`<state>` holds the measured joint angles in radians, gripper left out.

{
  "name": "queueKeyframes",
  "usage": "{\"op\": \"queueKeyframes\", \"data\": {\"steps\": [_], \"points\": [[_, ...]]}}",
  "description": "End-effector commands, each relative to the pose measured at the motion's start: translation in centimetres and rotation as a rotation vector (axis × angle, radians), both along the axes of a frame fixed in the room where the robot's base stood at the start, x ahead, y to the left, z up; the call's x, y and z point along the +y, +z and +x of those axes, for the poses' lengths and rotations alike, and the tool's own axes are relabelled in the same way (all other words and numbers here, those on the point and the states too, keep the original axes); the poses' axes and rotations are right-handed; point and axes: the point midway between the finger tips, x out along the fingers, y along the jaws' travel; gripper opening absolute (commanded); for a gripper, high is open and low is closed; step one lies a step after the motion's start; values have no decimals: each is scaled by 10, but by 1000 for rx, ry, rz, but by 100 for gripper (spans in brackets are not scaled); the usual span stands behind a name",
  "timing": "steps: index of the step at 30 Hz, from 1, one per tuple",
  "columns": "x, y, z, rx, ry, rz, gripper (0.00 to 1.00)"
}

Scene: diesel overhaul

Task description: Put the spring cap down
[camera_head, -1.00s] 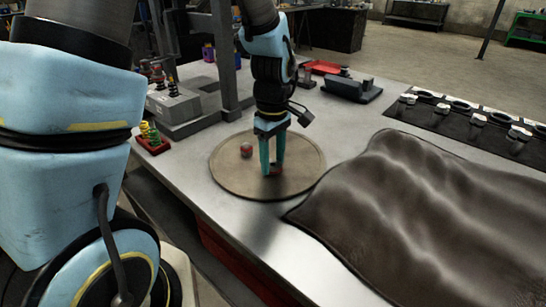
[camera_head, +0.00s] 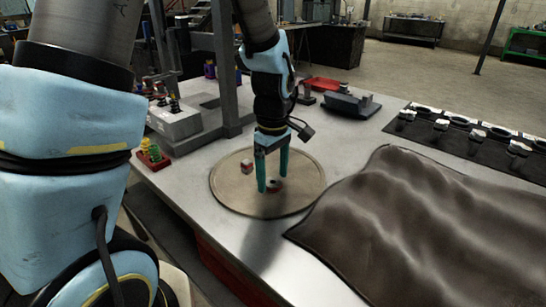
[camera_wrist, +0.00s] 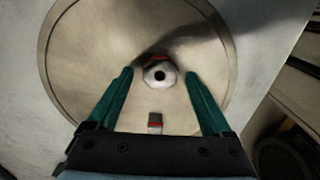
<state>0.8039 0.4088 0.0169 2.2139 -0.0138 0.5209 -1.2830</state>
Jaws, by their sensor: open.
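A small silver cap with a dark centre hole and a red edge (camera_wrist: 160,74), which I take as the spring cap, rests on the round tan disc (camera_wrist: 85,105). In the head view the cap (camera_head: 275,187) is partly hidden by a finger. My gripper (camera_head: 273,182) is open, with one teal finger on each side of the cap. In the wrist view my gripper (camera_wrist: 159,76) shows a clear gap between each fingertip and the cap.
Another small red and silver part (camera_head: 247,166) stands on the disc left of my gripper. A dark crumpled cloth (camera_head: 400,225) lies to the right.

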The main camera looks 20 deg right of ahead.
Motion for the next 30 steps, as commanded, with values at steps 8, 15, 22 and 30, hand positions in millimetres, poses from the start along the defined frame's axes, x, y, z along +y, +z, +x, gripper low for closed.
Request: {"op": "queueKeyframes", "data": {"steps": [8, 15, 22, 30], "points": [[-2, 54, 1, -6, -1, -7, 84], [-1, 97, 1, -5, 0, -4, 84], [0, 114, 0, -2, 0, -2, 84], [25, 108, 12, -9, -41, -8, 84]]}}
